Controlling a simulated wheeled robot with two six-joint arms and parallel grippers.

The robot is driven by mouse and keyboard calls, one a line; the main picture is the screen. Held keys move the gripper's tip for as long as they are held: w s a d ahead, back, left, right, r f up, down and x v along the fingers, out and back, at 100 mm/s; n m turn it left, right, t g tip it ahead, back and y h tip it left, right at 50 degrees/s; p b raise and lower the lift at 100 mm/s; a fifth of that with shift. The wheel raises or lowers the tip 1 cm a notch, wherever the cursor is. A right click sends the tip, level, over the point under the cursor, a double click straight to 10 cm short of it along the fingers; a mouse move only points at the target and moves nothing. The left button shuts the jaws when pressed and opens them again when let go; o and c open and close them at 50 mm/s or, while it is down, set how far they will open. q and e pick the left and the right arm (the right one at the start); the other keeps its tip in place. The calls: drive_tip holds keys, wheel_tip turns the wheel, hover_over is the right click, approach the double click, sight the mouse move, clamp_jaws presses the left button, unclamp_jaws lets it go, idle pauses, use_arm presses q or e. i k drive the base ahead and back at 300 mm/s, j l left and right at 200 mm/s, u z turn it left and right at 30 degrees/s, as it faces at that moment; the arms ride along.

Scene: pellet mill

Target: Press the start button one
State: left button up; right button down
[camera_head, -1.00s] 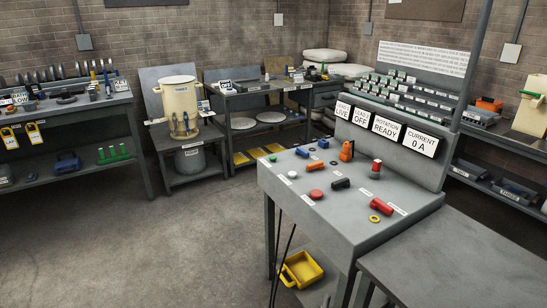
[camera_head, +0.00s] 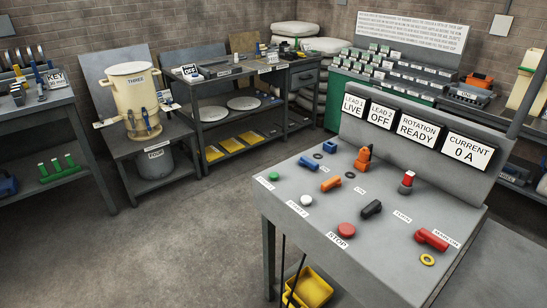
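The grey control console (camera_head: 325,235) stands at the right of the head view. A green button (camera_head: 273,176) sits near its left edge, beside a small white label (camera_head: 265,188) too small to read surely. A white button (camera_head: 306,200) sits in front of it, with its own small label (camera_head: 297,209). A large red button (camera_head: 346,230) is marked STOP. The displays read LEAD 1 LIVE (camera_head: 353,106), LEAD 2 OFF (camera_head: 380,115), ROTATION READY (camera_head: 416,130) and CURRENT 0 A (camera_head: 468,151). Neither of my grippers is in view.
The console top also holds an orange lever (camera_head: 364,158), a red-topped knob (camera_head: 407,182), a red switch (camera_head: 432,239) and a yellow ring (camera_head: 427,260). A yellow bin (camera_head: 308,288) lies below it. Open concrete floor (camera_head: 205,245) lies left of the console. Benches line the back.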

sight(274, 175)
drive_tip(key=i+j+z, duration=0.1)
drive_tip(key=i+j, duration=0.2)
drive_tip(key=i+j+z, duration=0.1)
drive_tip(key=i+j, duration=0.2)
drive_tip(key=i+j+z, duration=0.1)
drive_tip(key=i+j, duration=0.15)
drive_tip(key=j, duration=0.2)
drive_tip(key=i+j+z, duration=0.1)
drive_tip(key=i+j, duration=0.2)
drive_tip(key=i+j+z, duration=0.1)
drive_tip(key=i+j, duration=0.15)
drive_tip(key=j, duration=0.25)
